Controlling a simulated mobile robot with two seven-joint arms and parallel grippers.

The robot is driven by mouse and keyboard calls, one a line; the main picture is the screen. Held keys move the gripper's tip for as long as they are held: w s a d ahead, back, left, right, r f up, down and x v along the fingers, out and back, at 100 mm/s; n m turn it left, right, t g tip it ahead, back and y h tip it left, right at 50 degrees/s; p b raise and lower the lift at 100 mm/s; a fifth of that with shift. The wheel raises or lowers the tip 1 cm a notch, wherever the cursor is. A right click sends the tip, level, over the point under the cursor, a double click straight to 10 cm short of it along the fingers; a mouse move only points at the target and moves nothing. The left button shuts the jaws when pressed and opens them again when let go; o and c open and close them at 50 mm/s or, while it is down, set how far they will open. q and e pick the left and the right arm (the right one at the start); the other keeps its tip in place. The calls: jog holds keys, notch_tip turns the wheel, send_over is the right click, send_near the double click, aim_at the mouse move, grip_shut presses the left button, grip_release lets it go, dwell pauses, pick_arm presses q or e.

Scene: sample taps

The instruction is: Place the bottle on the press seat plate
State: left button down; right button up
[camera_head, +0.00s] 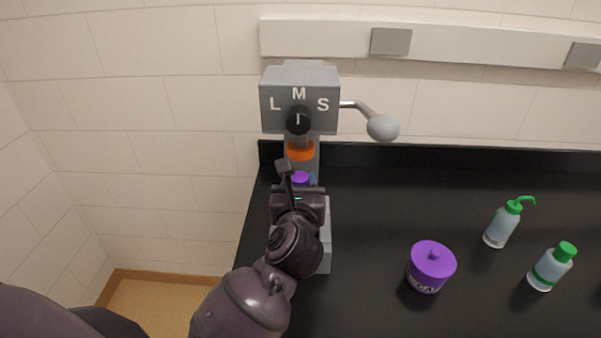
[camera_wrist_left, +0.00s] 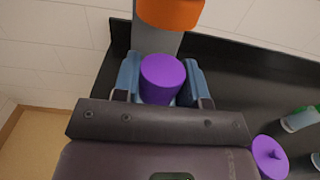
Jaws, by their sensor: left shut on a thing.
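The bottle shows mostly as its purple cap (camera_head: 300,178) in the head view, and the cap is large in the left wrist view (camera_wrist_left: 162,78). My left gripper (camera_head: 298,184) is shut on the bottle, with its blue fingers on both sides of it in the left wrist view (camera_wrist_left: 161,80). The bottle's body is mostly hidden. The grey press (camera_head: 300,72) stands behind, with its orange ring (camera_head: 300,152) above and behind the cap. The press base (camera_head: 325,240) shows beside my arm. The seat plate is hidden, so I cannot tell whether the bottle touches it. My right gripper is not in view.
A purple-lidded jar (camera_head: 432,264), a green-topped wash bottle (camera_head: 501,222) and a green-capped bottle (camera_head: 550,267) stand to the right on the black bench (camera_head: 380,210). The press lever's ball (camera_head: 383,127) sticks out to the right. The bench's left edge is close to my arm.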

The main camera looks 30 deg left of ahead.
pick_arm(q)
jog(key=shift+w+a, duration=0.3)
jog(key=shift+w, duration=0.3)
jog(key=w, duration=0.1)
jog(key=w+a+b, duration=0.1)
jog(key=w+f+b, duration=0.1)
jog(key=shift+w+a+f, duration=0.1)
jog(key=shift+w+a, duration=0.05)
jog(key=shift+a, duration=0.15)
jog(key=shift+f, duration=0.15)
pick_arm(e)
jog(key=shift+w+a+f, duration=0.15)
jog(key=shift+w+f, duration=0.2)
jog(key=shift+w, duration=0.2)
pick_arm(q)
jog(key=shift+f, duration=0.1)
jog(key=c, duration=0.7)
grip_release()
jog(key=shift+o, duration=0.2)
